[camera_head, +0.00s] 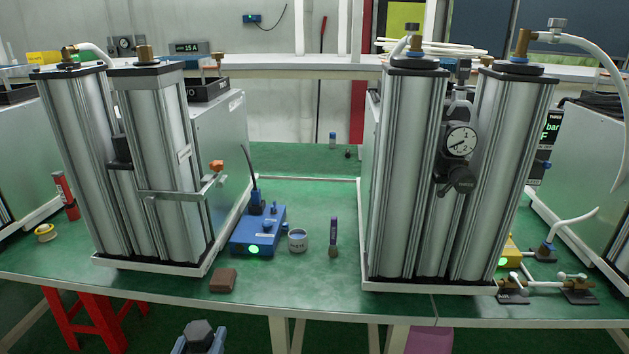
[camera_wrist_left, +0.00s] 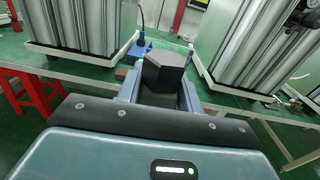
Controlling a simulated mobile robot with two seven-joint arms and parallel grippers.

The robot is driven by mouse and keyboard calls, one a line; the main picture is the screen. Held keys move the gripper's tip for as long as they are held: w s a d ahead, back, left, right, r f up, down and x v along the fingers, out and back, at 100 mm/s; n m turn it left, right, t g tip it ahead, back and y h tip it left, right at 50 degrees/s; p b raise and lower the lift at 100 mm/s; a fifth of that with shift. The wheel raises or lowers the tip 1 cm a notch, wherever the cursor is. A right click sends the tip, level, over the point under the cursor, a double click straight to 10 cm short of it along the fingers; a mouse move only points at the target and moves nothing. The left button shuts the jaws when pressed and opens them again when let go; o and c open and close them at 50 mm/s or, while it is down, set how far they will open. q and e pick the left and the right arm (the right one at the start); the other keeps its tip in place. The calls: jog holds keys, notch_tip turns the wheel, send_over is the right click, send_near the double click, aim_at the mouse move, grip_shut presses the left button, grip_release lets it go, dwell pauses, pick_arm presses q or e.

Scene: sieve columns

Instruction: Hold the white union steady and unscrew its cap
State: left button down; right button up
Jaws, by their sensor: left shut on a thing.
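My left gripper (camera_head: 199,341) is at the bottom edge of the head view, in front of the table. Its blue-grey fingers are shut on a dark grey faceted piece (camera_head: 198,328), roughly hexagonal at the top. In the left wrist view this piece (camera_wrist_left: 165,70) stands up between the fingers, and its lower part is hidden. White pipework with brass fittings (camera_head: 545,279) lies at the right of the table beside the right column unit. I cannot tell for sure which part is the white union or its cap. My right gripper does not show.
The green table (camera_head: 315,275) carries two tall sieve column units, left (camera_head: 160,160) and right (camera_head: 410,170). Between them are a blue box (camera_head: 257,232), a small cup (camera_head: 298,240) and a dark marker-like item (camera_head: 333,238). A brown block (camera_head: 223,280) lies near the front edge.

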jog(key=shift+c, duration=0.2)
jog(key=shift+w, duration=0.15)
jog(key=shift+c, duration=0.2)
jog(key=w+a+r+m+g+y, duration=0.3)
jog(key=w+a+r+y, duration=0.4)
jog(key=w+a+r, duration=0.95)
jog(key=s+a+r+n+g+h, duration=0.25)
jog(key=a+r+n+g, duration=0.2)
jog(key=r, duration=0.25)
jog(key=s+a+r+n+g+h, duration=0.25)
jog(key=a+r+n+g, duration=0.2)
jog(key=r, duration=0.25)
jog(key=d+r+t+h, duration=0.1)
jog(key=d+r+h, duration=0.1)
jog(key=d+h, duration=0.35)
pick_arm(q)
jog(key=w+d+r+m+g+h, duration=0.1)
jog(key=d+m+g+h, duration=0.3)
jog(key=d+m+h, duration=0.4)
jog(key=shift+w+d+h, duration=0.6)
jog(key=shift+d+h, duration=1.2)
jog(key=shift+d, duration=1.3)
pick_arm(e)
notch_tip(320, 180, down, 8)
